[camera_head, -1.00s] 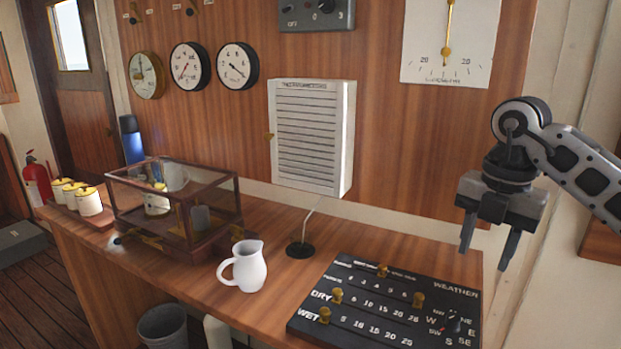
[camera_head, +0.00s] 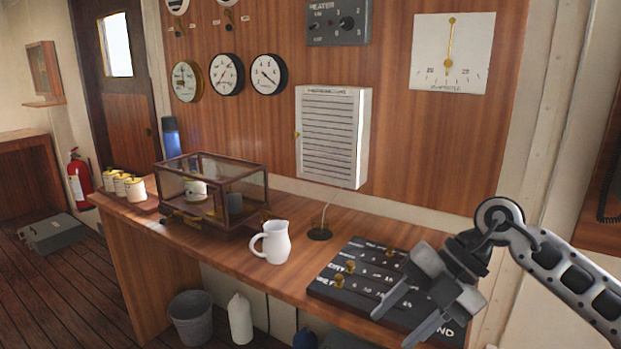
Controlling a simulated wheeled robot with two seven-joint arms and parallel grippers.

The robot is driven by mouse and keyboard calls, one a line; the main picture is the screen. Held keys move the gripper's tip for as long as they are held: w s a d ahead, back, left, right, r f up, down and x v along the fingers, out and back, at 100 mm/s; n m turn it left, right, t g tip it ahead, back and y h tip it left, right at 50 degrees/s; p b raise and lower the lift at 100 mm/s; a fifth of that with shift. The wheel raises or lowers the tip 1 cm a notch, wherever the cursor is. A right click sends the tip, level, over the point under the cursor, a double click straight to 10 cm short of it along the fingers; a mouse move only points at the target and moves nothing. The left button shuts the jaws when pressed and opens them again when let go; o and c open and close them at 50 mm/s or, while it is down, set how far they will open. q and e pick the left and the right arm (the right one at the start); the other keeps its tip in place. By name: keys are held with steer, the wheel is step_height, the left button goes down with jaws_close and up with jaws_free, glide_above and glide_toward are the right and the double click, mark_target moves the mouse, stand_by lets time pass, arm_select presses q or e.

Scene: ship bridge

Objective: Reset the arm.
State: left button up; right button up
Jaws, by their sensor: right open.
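My right gripper (camera_head: 404,322) comes in from the right and hangs in front of the black weather board (camera_head: 340,292). It is open with nothing between its fingers. It hides the right part of the board in this view. I cannot tell how far it is above the board. My left gripper is not in view.
A white jug (camera_head: 272,243) stands on the wooden counter (camera_head: 228,257) left of the board. A glass case (camera_head: 212,190) and several lidded pots (camera_head: 124,185) stand farther left. A bucket (camera_head: 191,318) is on the floor below.

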steer(key=s+a+r+m+t+y, duration=0.1)
steer(key=s+a+m+t+y, duration=0.35)
steer(key=a+y, duration=0.8)
steer(key=w+d+f+m+t+h, duration=0.2)
steer(key=d+f+m+t+h, duration=0.75)
steer(key=m+t, duration=0.65)
steer(key=s+d+f+m+g+h, duration=0.2)
steer(key=s+f+m+g+h, duration=0.2)
steer(key=f, duration=0.5)
steer(key=s+d+f+m+g+h, duration=0.2)
steer(key=s+f+m+g+h, duration=0.2)
steer(key=s+f, duration=0.5)
steer(key=shift+s+d+g, duration=0.25)
steer(key=shift+d+g, duration=0.15)
steer(key=shift+g, duration=0.15)
steer(key=shift+f, duration=0.1)
